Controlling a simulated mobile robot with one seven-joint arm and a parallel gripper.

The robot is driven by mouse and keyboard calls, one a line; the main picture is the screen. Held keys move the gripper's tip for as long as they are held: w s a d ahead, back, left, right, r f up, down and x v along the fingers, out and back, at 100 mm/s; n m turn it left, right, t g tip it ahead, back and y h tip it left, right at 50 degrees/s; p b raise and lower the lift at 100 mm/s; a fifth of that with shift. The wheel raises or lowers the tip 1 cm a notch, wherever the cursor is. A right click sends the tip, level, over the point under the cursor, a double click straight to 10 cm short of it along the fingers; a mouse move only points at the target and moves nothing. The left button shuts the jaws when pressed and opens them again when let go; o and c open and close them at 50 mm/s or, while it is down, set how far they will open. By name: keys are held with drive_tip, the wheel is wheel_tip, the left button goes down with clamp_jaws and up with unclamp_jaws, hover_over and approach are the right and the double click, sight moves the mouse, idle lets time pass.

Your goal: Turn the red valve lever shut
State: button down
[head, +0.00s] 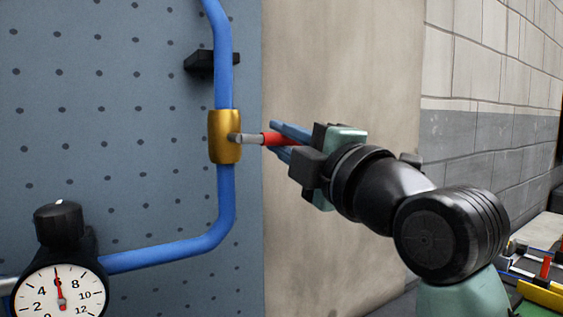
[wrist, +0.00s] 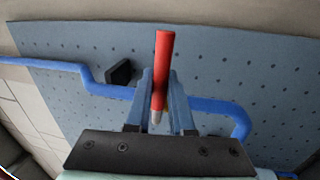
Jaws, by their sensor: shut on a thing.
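The valve has a brass body (head: 225,150) on a blue pipe (head: 226,190). Its lever has a grey stem and a red grip (head: 270,138), and sticks out to the right in the head view, crosswise to the upright pipe. My gripper (head: 281,139) comes from the right with its blue fingers shut on the red grip, one on each side. In the wrist view the red lever (wrist: 164,55) stands between the fingers of my gripper (wrist: 161,90), its red end reaching past them.
The pipe is mounted on a blue perforated board (head: 120,130), with a black bracket (head: 200,63) above the valve. A dial gauge (head: 58,292) with a black knob (head: 58,224) is at lower left. A block wall (head: 490,140) and a colourful tray (head: 540,285) are at right.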

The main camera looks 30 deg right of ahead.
drive_tip(key=shift+r+n, duration=0.35)
drive_tip(key=shift+n, duration=0.15)
drive_tip(key=c, duration=0.8)
unclamp_jaws()
drive_tip(key=shift+f, duration=0.1)
drive_tip(key=shift+s+f+b, duration=0.1)
drive_tip(key=shift+s+b, duration=0.2)
drive_tip(key=s, duration=0.4)
drive_tip(key=s+f+b, duration=0.1)
drive_tip(key=s, duration=0.3)
drive_tip(key=s+f+b, duration=0.1)
drive_tip(key=s, duration=0.3)
drive_tip(key=shift+s+d+f, duration=0.1)
drive_tip(key=shift+d+f, duration=0.05)
drive_tip(key=shift+d, duration=0.05)
